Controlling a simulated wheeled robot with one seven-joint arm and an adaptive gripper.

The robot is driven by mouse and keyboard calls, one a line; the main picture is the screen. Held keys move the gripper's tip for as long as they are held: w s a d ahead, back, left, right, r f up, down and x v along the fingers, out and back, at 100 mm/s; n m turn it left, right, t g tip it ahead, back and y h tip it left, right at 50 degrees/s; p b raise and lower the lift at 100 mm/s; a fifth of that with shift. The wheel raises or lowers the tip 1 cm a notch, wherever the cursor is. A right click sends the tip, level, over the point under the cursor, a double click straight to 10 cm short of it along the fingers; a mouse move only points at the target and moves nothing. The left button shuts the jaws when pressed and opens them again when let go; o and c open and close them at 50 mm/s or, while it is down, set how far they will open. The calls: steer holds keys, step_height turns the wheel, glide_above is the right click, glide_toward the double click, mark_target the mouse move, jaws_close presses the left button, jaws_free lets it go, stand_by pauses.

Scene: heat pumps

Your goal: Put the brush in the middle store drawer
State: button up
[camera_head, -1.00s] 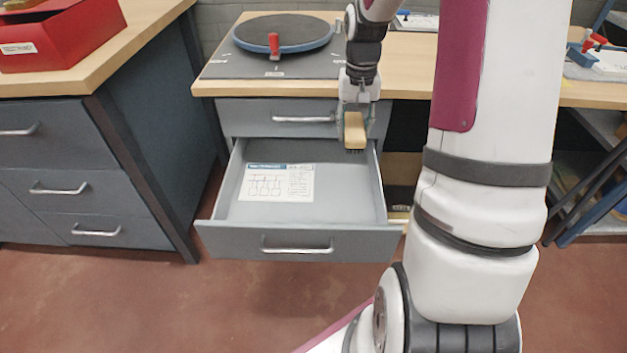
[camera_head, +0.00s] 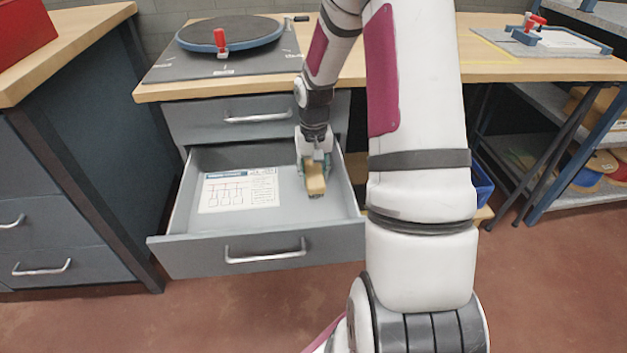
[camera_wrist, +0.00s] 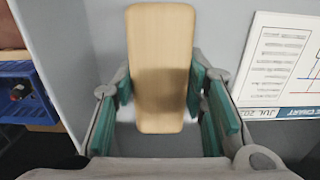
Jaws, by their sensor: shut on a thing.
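The brush (camera_head: 316,180) has a pale wooden back and is held in my gripper (camera_head: 314,164), inside the open middle drawer (camera_head: 180,214) near its right wall. In the wrist view the brush's wooden back (camera_wrist: 161,65) lies between the green pads of my gripper (camera_wrist: 162,95), which is shut on it. The bristles are hidden in the wrist view. I cannot tell whether the brush touches the drawer floor. A printed chart sheet (camera_head: 239,190) lies flat in the drawer, left of the brush; it also shows in the wrist view (camera_wrist: 285,62).
The upper drawer (camera_head: 189,122) is shut above the open one. A round turntable (camera_head: 231,33) with a red clamp stands on the bench top. A grey cabinet (camera_head: 55,180) stands at the left.

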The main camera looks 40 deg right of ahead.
steer(key=shift+f, duration=0.55)
steer(key=shift+f, duration=0.1)
steer(key=o, duration=1.3)
